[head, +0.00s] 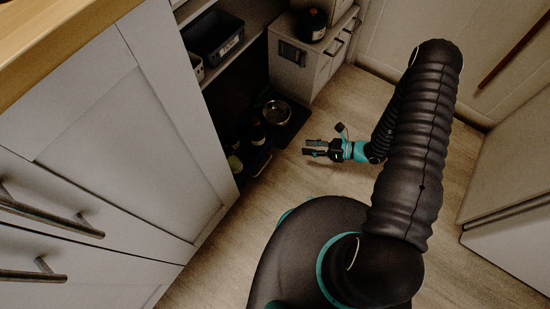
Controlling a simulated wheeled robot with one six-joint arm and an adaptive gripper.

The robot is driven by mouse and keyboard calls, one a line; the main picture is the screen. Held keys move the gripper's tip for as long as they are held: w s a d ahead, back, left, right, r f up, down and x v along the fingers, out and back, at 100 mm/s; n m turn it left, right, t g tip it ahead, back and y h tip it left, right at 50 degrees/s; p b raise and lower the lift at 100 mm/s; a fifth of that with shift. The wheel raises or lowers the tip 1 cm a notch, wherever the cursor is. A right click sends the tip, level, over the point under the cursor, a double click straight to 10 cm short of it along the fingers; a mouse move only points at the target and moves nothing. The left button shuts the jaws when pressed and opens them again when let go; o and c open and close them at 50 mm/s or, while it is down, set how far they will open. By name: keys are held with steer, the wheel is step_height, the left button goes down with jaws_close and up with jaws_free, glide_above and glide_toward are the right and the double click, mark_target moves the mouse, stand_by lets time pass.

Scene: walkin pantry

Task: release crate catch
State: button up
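My gripper (308,147) is in the middle of the head view, low over the wooden floor. Its two dark fingers point left and appear apart, with nothing seen between them. A dark crate (215,42) with a small pale label sits on the shelf at the upper left of my gripper. Another dark, low container (258,163) with bottles stands at floor level under the shelf, left of my gripper and apart from it. I cannot make out a catch on either one, and much of the lower one is in shadow.
A gold-rimmed bowl (277,112) rests on a dark mat (297,121) near my gripper. A light cabinet (318,68) with a dark jar (312,24) on it stands behind. White cabinet fronts (130,150) fill the left. Bare floor (320,182) lies around my gripper.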

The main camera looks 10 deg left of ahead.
mark_target(275, 162)
steer(key=s+f+m, duration=0.1)
steer(key=f, duration=0.1)
steer(key=s+f+m+t, duration=0.1)
steer(key=f, duration=0.2)
steer(key=s+f+m, duration=0.1)
steer(key=f, duration=0.2)
steer(key=shift+s+a+f+m+t, duration=0.15)
steer(key=shift+f+m+t, duration=0.1)
steer(key=shift+m+t, duration=0.15)
steer(key=x, duration=1.3)
steer(key=shift+a+f, duration=0.25)
jaws_close()
